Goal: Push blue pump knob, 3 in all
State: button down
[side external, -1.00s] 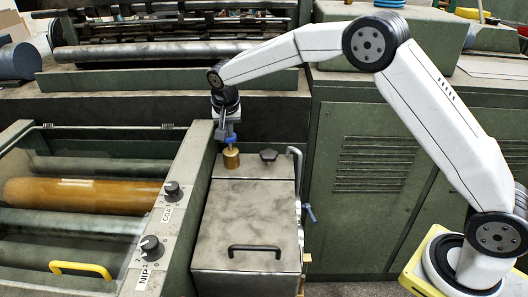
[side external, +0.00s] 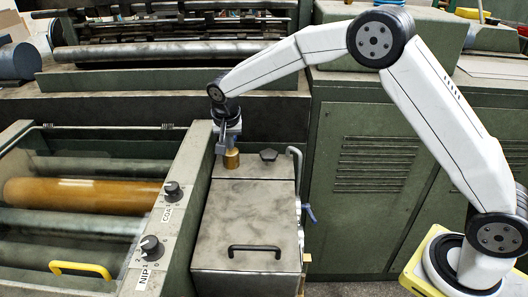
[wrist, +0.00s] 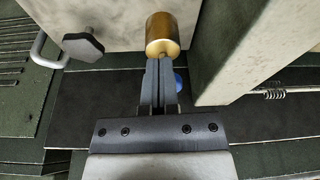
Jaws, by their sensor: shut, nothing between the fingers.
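The blue pump knob (wrist: 178,83) shows in the wrist view only as a small blue edge to the right of my fingers, which hide the rest. A brass cylinder (side external: 231,158) stands on the rear of the grey metal box; it also shows in the wrist view (wrist: 162,34), with a thin rod at its end. My gripper (wrist: 160,62) is shut and empty, its fingertips overlapping the rod in the wrist view.
The grey box (side external: 245,215) has a black handle (side external: 254,249) and a dark knob (side external: 268,154) on top. A control rail with two black dials (side external: 150,246) stands at the left.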

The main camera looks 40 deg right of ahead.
jog(key=shift+r, duration=0.1)
jog(key=v, duration=0.7)
jog(key=shift+r, duration=0.3)
dwell(1.9)
jog(key=shift+w+d+r, duration=0.4)
jog(key=shift+w+d, duration=0.05)
jog(key=shift+w, duration=0.15)
jog(key=shift+w+d+r, duration=0.35)
jog(key=shift+w+d, duration=0.15)
jog(key=shift+w, duration=0.1)
jog(key=shift+f, duration=0.1)
jog(key=shift+x, duration=3.4)
jog(key=shift+f, duration=0.15)
